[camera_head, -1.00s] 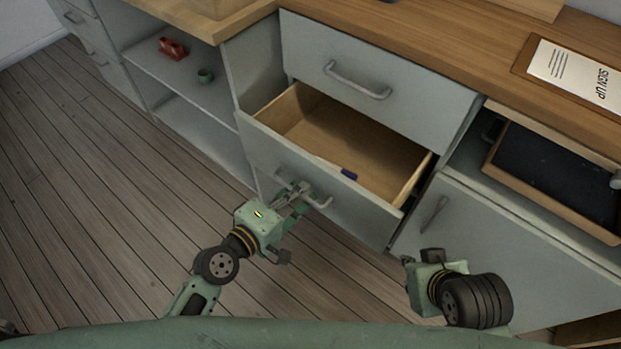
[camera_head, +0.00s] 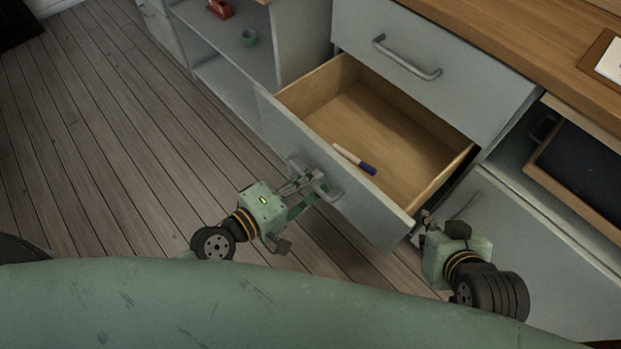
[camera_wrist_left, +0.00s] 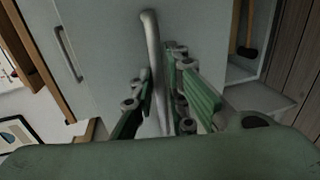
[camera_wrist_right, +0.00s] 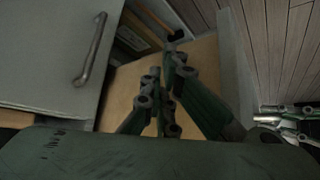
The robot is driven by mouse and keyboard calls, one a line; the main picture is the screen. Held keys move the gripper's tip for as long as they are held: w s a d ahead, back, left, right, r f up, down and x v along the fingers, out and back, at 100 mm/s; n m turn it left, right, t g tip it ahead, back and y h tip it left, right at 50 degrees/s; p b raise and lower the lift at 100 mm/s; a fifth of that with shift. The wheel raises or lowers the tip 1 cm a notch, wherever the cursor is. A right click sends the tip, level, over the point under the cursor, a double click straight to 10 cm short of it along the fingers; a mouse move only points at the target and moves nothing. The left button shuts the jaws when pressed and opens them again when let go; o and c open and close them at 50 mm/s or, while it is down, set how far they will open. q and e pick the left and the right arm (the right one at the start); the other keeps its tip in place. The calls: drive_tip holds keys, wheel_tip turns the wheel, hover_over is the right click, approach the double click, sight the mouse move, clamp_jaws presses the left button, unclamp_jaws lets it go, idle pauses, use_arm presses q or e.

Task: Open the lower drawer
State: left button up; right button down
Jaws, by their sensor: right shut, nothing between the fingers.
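The lower drawer (camera_head: 375,215) is pulled well out in the head view, its wooden inside in sight. My left gripper (camera_head: 312,180) is at the bar handle (camera_head: 332,192) on its grey front. In the left wrist view the bar handle (camera_wrist_left: 152,50) runs between the fingers of my left gripper (camera_wrist_left: 158,85), which look closed on it. My right gripper (camera_head: 428,222) is shut and empty, near the right end of the drawer front. In the right wrist view its fingertips (camera_wrist_right: 163,90) are together, with the drawer's wooden inside (camera_wrist_right: 195,65) behind them.
A marker pen (camera_head: 355,159) lies in the lower drawer. The closed upper drawer (camera_head: 450,95) is above it. An open shelf with a green cup (camera_head: 248,38) and a red object (camera_head: 220,9) is at left. A dark tray (camera_head: 590,160) is at right. Floor (camera_head: 120,170) at left is clear.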

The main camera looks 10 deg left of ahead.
idle(0.3)
use_arm(q)
drive_tip(key=v, duration=1.2)
idle(0.5)
